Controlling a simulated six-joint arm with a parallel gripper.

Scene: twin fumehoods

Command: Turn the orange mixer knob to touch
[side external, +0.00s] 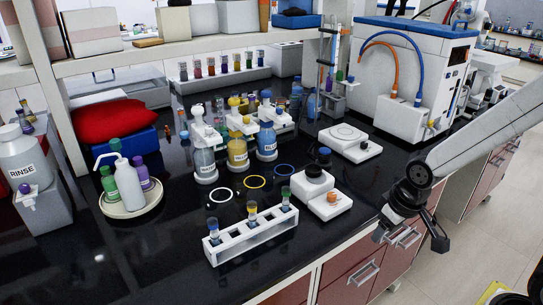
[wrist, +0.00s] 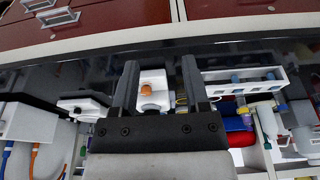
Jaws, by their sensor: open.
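The mixer (side external: 318,190) is a small white device with a dark round top, standing near the front edge of the black bench. Its orange knob (side external: 332,197) is on the front right side. In the wrist view the mixer (wrist: 153,76) and its orange knob (wrist: 147,90) show between my fingers, with the knob nearer the left finger. My gripper (side external: 410,240) is open and empty. It hangs to the right of the mixer, past the bench's front edge, apart from the knob. The wrist view shows both fingers (wrist: 160,64) spread apart. The knob's pointer marking is too small to read.
A white rack (side external: 250,236) with several capped vials stands left of the mixer. A flat white plate device (side external: 350,143) with a dark knob stands behind it. Several dispenser bottles (side external: 237,150) stand further back left. A large white and blue machine (side external: 415,75) is at the back right.

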